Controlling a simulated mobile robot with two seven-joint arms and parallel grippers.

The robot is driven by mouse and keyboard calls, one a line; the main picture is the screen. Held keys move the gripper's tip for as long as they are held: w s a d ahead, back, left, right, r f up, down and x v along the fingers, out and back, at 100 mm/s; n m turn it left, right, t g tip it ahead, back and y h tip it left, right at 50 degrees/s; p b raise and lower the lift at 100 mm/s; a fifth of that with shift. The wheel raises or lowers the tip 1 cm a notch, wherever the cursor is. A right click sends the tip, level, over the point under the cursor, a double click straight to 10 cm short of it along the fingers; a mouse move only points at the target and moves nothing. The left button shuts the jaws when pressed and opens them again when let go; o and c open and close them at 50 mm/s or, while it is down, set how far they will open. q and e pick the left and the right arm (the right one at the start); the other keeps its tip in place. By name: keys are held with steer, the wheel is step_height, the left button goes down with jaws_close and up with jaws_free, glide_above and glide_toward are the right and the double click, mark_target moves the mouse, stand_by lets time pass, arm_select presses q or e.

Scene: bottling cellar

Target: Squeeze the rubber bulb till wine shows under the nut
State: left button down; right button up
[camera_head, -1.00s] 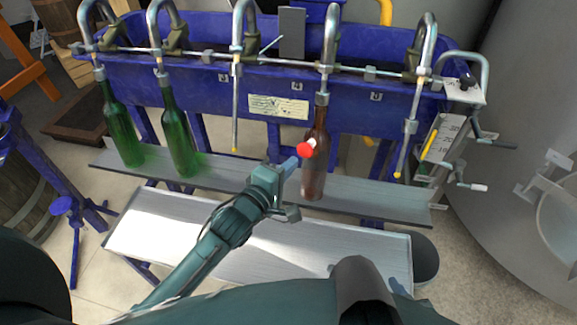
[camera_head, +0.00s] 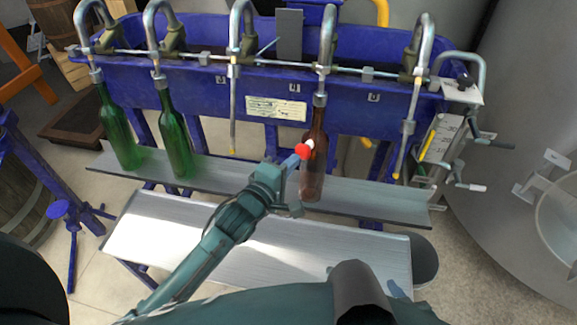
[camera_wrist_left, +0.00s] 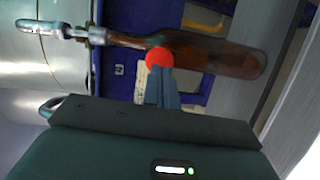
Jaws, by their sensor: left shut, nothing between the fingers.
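The red bulb (camera_head: 303,152), small and round with a pale tip, shows in front of the brown bottle (camera_head: 313,170); it also shows in the left wrist view (camera_wrist_left: 159,58). The bottle stands upright on the shelf under a spout, with a grey nut (camera_head: 320,99) at its neck. My left gripper (camera_head: 291,162) is shut and empty, its fingertips right at the bulb's near side. In the left wrist view the blue fingers (camera_wrist_left: 162,88) end at the bulb; whether they touch it I cannot tell. No wine under the nut can be made out.
Two green bottles (camera_head: 176,140) stand on the shelf (camera_head: 230,174) at left under their spouts. Other spouts (camera_head: 234,110) hang bare. The blue filler trough (camera_head: 200,72) is behind. A lower metal tray (camera_head: 160,235) lies in front. A levered gauge (camera_head: 440,140) stands at right.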

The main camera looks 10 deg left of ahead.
arm_select(q)
steer(key=shift+b+x, duration=0.3)
steer(key=shift+x, duration=0.9)
steer(key=shift+s, duration=0.1)
steer(key=shift+p+v, duration=0.75)
steer(key=shift+v, duration=0.2)
steer(key=shift+w, duration=0.2)
